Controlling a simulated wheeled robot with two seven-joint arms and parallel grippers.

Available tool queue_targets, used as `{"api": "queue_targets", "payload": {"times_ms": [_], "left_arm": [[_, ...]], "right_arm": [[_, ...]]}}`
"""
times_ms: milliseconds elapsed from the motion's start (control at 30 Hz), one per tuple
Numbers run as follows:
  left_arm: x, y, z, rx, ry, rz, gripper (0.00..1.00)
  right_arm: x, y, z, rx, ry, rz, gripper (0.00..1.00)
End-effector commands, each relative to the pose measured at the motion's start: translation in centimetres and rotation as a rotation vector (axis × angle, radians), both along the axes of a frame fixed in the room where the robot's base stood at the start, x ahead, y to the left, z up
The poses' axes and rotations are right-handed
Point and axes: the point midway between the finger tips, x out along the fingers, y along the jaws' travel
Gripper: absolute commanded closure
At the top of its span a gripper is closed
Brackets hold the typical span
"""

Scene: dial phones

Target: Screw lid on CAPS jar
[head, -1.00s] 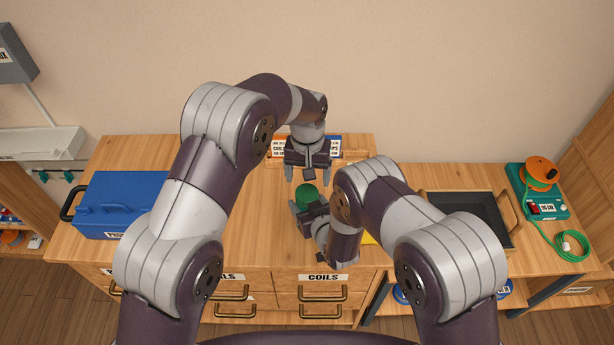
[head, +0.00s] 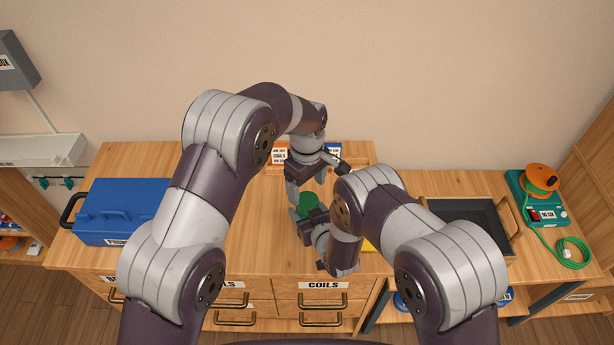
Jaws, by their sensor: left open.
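A green round piece (head: 308,203), the visible top of what looks like the jar, stands on the wooden counter in front of my grippers. I cannot tell whether the green is the lid or the jar itself, and no CAPS label on it shows. My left gripper (head: 317,181) is open, its wrist turned, with its fingers just above and behind the green top. My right gripper (head: 303,219) is low at the near side of the green piece. Its fingers are partly hidden, so I cannot tell whether they grip it.
A blue toolbox (head: 120,210) stands at the left of the counter. Labelled cards (head: 333,150) stand behind my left gripper. A dark tray (head: 470,220) and a green cable device (head: 540,195) are at the right. Drawers (head: 323,300) lie below. Bare counter (head: 250,235) shows left of the jar.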

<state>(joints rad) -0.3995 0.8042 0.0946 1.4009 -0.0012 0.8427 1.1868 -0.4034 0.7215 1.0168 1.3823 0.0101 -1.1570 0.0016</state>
Motion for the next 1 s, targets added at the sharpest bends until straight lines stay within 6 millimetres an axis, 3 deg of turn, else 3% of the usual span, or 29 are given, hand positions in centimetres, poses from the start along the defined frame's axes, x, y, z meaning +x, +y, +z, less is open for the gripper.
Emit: {"api": "queue_targets", "payload": {"times_ms": [300, 667, 700, 867, 1000], "left_arm": [[0.0, 0.0, -4.4, 0.001, -0.001, 0.000, 0.19], [0.0, 0.0, -5.1, 0.001, -0.002, 0.000, 0.19], [0.0, 0.0, -5.1, 0.001, -0.002, 0.000, 0.22], [0.0, 0.0, -5.1, 0.001, -0.002, 0.000, 0.74], [0.0, 0.0, -5.0, 0.001, -0.002, -0.004, 0.78]], "right_arm": [[0.0, 0.0, 0.0, 0.000, -0.001, 0.000, 1.00], [0.0, 0.0, 0.0, 0.000, -0.001, 0.000, 1.00], [0.0, 0.0, 0.0, 0.000, -0.001, 0.000, 1.00], [0.0, 0.0, 0.0, 0.000, -0.001, 0.000, 1.00], [0.0, 0.0, 0.0, 0.000, -0.001, 0.000, 1.00]]}}
